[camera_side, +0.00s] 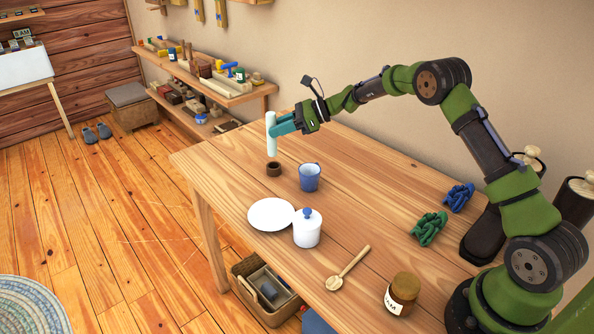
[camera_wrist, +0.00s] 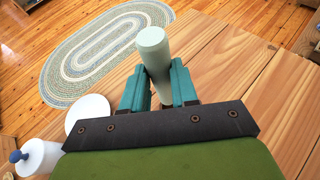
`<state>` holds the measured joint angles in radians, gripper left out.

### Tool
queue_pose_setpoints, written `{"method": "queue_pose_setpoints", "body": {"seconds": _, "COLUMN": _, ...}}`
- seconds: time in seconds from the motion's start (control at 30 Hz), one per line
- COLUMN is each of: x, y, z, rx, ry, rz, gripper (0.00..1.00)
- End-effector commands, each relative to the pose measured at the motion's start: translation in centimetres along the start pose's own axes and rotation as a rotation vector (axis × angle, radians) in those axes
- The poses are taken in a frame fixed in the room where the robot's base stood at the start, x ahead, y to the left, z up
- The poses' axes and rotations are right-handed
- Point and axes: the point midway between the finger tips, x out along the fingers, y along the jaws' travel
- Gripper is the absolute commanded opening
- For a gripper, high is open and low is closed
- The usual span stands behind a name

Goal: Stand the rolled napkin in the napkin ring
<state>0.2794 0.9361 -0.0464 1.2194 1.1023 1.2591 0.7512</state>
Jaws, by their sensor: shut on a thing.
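The rolled napkin (camera_side: 271,134) is a pale mint cylinder, held upright in the side view. My gripper (camera_side: 279,127) is shut on it around its middle, with teal fingers on either side. The napkin (camera_wrist: 153,50) also shows between the fingertips of my gripper (camera_wrist: 160,85) in the wrist view. The napkin ring (camera_side: 274,169) is a small dark brown ring standing on the table. The napkin's lower end appears just above the ring in the side view; I cannot tell the exact gap. The ring is not visible in the wrist view.
A blue cup (camera_side: 309,178) stands close to the right of the ring. A white plate (camera_side: 270,214), a lidded white jar (camera_side: 307,230), a wooden spoon (camera_side: 347,268) and a labelled jar (camera_side: 402,294) are nearer the front. Green (camera_side: 428,229) and blue (camera_side: 457,197) knotted things lie at right.

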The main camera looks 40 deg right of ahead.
Motion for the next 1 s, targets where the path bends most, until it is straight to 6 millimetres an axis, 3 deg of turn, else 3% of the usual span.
{"method": "queue_pose_setpoints", "body": {"seconds": 0.5, "x": 1.6, "y": 0.0, "z": -3.8, "rx": 0.002, "ry": 0.000, "rz": 0.000, "gripper": 0.00}}
{"method": "queue_pose_setpoints", "body": {"seconds": 1.0, "x": 2.0, "y": 0.0, "z": -4.8, "rx": 0.000, "ry": -0.001, "rz": 0.000, "gripper": 0.00}}
